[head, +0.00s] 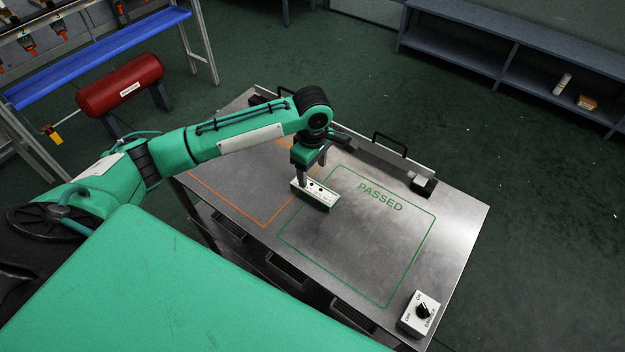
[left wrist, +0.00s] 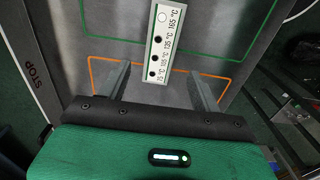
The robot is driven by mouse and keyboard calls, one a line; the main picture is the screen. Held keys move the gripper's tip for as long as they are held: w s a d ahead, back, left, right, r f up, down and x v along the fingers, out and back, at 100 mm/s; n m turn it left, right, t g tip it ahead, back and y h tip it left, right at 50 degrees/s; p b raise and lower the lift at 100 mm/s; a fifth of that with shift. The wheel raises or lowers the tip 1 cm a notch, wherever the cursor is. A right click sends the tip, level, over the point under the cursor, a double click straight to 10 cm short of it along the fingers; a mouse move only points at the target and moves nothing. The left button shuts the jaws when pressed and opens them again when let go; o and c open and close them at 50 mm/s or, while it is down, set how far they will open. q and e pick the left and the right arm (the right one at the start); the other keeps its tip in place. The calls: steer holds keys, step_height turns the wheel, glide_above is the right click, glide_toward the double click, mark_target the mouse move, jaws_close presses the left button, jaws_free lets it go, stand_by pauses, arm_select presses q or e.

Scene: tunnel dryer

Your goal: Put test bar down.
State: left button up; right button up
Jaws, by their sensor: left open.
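The test bar (head: 315,194) is a pale bar with a row of dark dots and one white dot beside temperature marks. It appears to lie on the metal table (head: 455,215), across the left edge line of the green PASSED outline (head: 408,280). My left gripper (head: 312,171) is open above the bar. In the left wrist view the bar (left wrist: 160,42) lies between the lines of my two open fingers (left wrist: 161,88), with a gap on each side. My right gripper is not in view.
An orange outline (head: 228,203) is left of the green one. A switch box (head: 420,313) stands at the table's near right corner. A raised rail with a handle (head: 390,142) runs along the far edge. Inside the PASSED outline the surface is mostly clear.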

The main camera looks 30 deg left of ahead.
arm_select(q)
step_height(320, 180, up, 5)
steer(key=shift+r, duration=0.1)
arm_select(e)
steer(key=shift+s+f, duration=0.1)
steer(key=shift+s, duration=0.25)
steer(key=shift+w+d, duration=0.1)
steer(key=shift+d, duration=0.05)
